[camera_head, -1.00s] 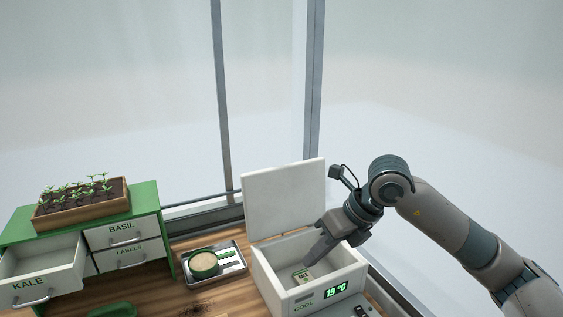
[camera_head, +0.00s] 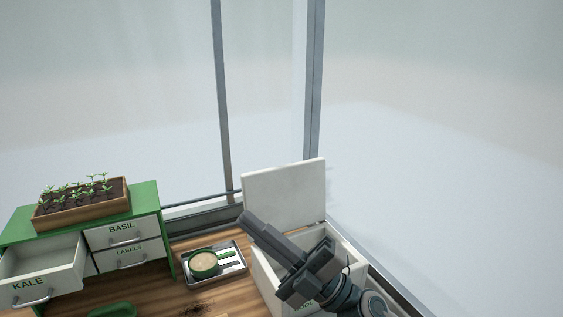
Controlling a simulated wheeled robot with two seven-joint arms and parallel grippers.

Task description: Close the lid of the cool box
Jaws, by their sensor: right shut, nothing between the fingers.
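The white cool box (camera_head: 265,283) stands at the lower right of the head view. Its white lid (camera_head: 285,192) stands up, open, at the back of the box. My right gripper (camera_head: 249,222) is shut and empty. Its fingers point up and left across the box opening, with the tips in front of the lid's lower left part. I cannot tell whether the tips touch the lid. My right gripper and wrist hide most of the box's inside and its front display. My left gripper is not in view.
A metal tray (camera_head: 239,268) with a green cup (camera_head: 204,265) stands left of the box. Further left is a green drawer cabinet (camera_head: 148,196) with its KALE drawer (camera_head: 32,290) open and a seedling tray (camera_head: 82,214) on top. Window posts rise behind the box.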

